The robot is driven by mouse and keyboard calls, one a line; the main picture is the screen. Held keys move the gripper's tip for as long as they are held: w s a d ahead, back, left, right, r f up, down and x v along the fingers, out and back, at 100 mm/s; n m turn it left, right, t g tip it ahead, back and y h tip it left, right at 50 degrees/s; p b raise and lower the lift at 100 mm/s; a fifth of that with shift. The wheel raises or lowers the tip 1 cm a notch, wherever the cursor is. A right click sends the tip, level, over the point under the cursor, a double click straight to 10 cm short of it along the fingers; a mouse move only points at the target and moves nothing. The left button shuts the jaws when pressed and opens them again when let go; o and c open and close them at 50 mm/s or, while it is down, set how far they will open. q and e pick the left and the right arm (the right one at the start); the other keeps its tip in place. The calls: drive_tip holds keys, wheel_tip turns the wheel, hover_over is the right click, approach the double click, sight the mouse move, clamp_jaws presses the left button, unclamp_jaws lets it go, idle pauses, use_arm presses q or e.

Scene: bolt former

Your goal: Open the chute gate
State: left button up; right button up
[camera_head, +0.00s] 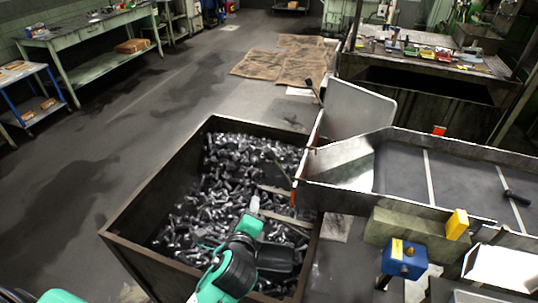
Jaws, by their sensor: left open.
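The chute (400,172) is a dark metal trough at the right, with its left end at the rim of the bolt bin. A light grey plate (358,108), which looks like the chute gate, stands upright at the chute's far left corner. A black-ended handle (312,90) rises at its left; how it joins the plate is unclear. My left gripper (290,212) is open over the bin's right side, just below and left of the chute mouth. It is apart from the plate and handle, and I see nothing held. My right gripper is out of view.
The dark steel bin (165,190) below is full of loose bolts (225,170). A blue box (405,260) and a yellow block (457,224) sit near the chute's front side. A workbench (430,62) stands behind. Open floor (120,125) lies at left.

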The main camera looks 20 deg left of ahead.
sight(268, 156)
use_arm(q)
wheel_tip(268, 156, up, 7)
drive_tip(key=w+d+m+t, duration=0.2)
drive_tip(key=d+m+t, duration=0.1)
drive_tip(key=m, duration=0.3)
drive_tip(key=w+a+p, duration=0.1)
drive_tip(key=w, duration=0.3)
drive_tip(key=w+p, duration=0.1)
drive_tip(key=w, duration=0.4)
drive_tip(key=w+a+p, duration=0.1)
drive_tip(key=w, duration=0.3)
drive_tip(key=shift+w+a, duration=0.35)
drive_tip(key=shift+w, duration=0.05)
clamp_jaws()
